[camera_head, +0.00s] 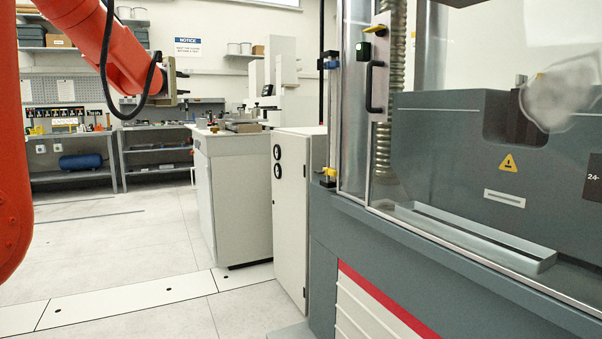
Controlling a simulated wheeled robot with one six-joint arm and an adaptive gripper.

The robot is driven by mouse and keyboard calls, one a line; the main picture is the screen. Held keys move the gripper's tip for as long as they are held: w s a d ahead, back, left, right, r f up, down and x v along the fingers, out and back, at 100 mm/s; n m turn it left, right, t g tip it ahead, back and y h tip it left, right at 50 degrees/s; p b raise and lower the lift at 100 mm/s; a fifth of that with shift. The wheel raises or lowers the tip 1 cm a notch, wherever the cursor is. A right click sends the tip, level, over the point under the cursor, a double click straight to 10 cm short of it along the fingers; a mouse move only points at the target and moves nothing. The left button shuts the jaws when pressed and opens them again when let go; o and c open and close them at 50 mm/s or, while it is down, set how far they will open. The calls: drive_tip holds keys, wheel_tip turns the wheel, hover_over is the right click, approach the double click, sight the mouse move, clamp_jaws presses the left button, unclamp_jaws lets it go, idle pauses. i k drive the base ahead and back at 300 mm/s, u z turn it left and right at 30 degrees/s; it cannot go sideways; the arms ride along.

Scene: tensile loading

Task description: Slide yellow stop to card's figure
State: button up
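A small yellow piece (329,172), which looks like the yellow stop, sits low on the left side of the testing machine (450,120), beside its clear door. A blue piece (328,62) is higher up on the same upright line. A dark plate marked "24-" (593,180) is cut off by the right edge; I cannot tell whether it is the card. No other card with a readable figure shows. My gripper (181,84) is at the upper left on my orange arm, apart from the machine and from the yellow piece. Its fingers are too small to read.
The machine's door has a black handle (376,87). A grey tray (480,236) lies inside behind the clear panel. A white cabinet (300,210) and a bench (232,200) stand left of the machine. Shelves (70,165) line the back wall. The left floor is clear.

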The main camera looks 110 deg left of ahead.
sight(330, 171)
drive_tip(key=u, duration=3.55)
drive_tip(key=k, duration=0.55)
drive_tip(key=u, duration=0.95)
drive_tip(key=i, duration=2.25)
drive_tip(key=z, duration=0.65)
